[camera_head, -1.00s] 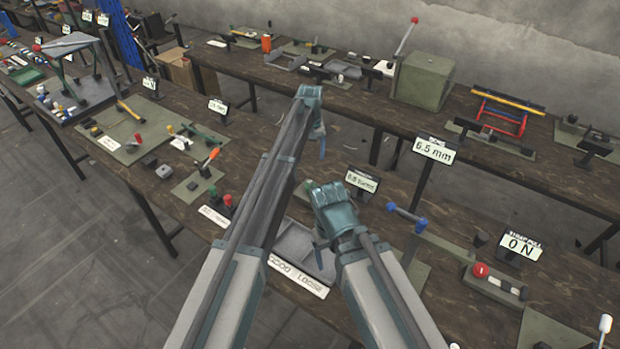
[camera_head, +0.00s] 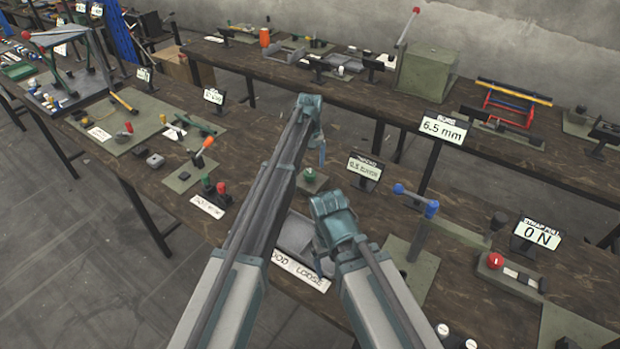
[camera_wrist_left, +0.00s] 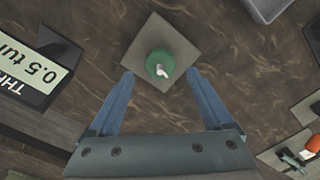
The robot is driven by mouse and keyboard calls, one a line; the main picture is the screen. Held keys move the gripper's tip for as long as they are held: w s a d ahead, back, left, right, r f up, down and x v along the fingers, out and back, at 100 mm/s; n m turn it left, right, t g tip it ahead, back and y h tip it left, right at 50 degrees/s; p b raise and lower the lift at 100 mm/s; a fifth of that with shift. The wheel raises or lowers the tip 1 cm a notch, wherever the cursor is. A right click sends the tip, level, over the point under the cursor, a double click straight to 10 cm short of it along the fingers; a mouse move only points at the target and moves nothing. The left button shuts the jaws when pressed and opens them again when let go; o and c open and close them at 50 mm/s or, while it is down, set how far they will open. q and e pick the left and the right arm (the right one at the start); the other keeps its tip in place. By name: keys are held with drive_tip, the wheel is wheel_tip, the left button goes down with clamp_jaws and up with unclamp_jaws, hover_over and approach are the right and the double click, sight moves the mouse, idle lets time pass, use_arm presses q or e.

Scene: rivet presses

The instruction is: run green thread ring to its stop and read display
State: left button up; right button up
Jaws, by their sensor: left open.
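The green thread ring (camera_wrist_left: 160,65) stands on a square grey-green plate (camera_wrist_left: 160,40) in the left wrist view, with a small pale part at its centre. In the head view the ring (camera_head: 309,174) shows just right of my left forearm. My left gripper (camera_wrist_left: 158,78) is open, its two blue fingers pointing toward the plate, one on each side below the ring, with nothing between them. In the head view my left gripper (camera_head: 322,152) hangs above the bench. The display (camera_wrist_left: 35,62) reads "0.5 tur", cut off; it also shows in the head view (camera_head: 364,168). My right gripper (camera_head: 322,245) is partly hidden, its fingers unclear.
A grey tray (camera_head: 297,236) with a label reading "LOOSE" lies between my forearms. A 6.5 mm display (camera_head: 443,128) and a 0 N display (camera_head: 537,234) stand to the right. A lever with blue ends (camera_head: 415,200) is right of my right gripper. Bare bench surrounds the ring's plate.

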sight(310, 172)
use_arm(q)
drive_tip(key=shift+f+b, duration=1.35)
drive_tip(key=shift+f, duration=0.5)
use_arm(e)
drive_tip(key=shift+f, duration=1.85)
drive_tip(key=shift+r, duration=0.1)
use_arm(q)
clamp_jaws()
